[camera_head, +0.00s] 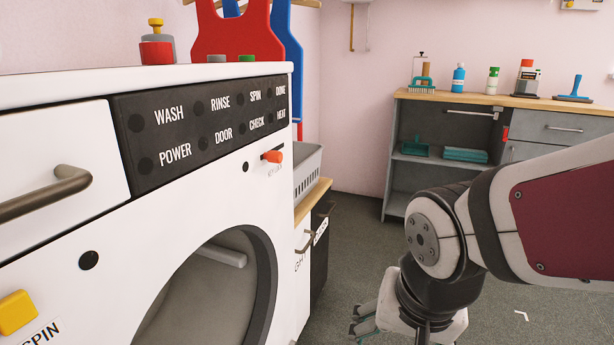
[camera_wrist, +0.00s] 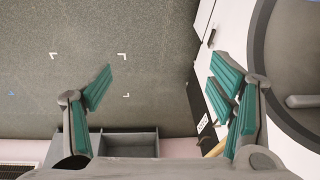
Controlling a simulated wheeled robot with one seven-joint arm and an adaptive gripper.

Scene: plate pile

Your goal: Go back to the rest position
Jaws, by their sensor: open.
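My gripper shows in the wrist view (camera_wrist: 165,95) with its teal-padded fingers spread wide and nothing between them. In the head view my gripper (camera_head: 365,322) is at the bottom, partly cut off and partly hidden by my wrist. It hangs over the floor to the right of the white washing machine (camera_head: 200,190). In the wrist view the washing machine's front and round door opening (camera_wrist: 262,40) lie close to the right finger. I cannot tell whether that finger touches it.
A shelf unit (camera_head: 450,114) with bottles and brushes on its top stands at the back right. A cabinet (camera_head: 318,240) with a grey basket (camera_head: 307,170) on it stands beyond the washing machine. The grey floor (camera_head: 350,215) is open between them, with white corner marks (camera_wrist: 122,56).

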